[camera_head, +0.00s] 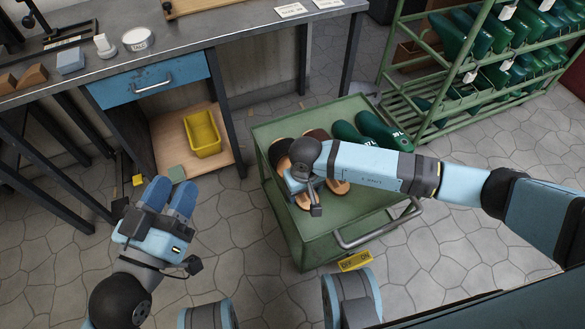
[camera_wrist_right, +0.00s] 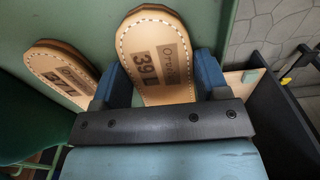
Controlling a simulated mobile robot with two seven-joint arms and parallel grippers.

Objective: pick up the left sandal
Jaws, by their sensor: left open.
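Sandals with dark straps and tan soles lie on the green trolley (camera_head: 262,130); in the head view my right arm covers much of them. In the right wrist view a tan sole marked 39 L, the left sandal (camera_wrist_right: 157,60), lies between the two blue fingers of my right gripper (camera_wrist_right: 160,85). A narrow gap seems to show by the left finger; whether the fingers press on it is unclear. The other sandal (camera_wrist_right: 62,72) lies to the left, outside the fingers. My left gripper (camera_head: 170,198) is open and empty above the floor, left of the trolley.
Green clogs (camera_head: 378,130) stand at the trolley's back right. The trolley's handle (camera_head: 378,232) is at its front. A workbench (camera_head: 210,30) with a yellow bin (camera_head: 202,133) below is at upper left. A green shoe rack (camera_head: 400,60) stands behind.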

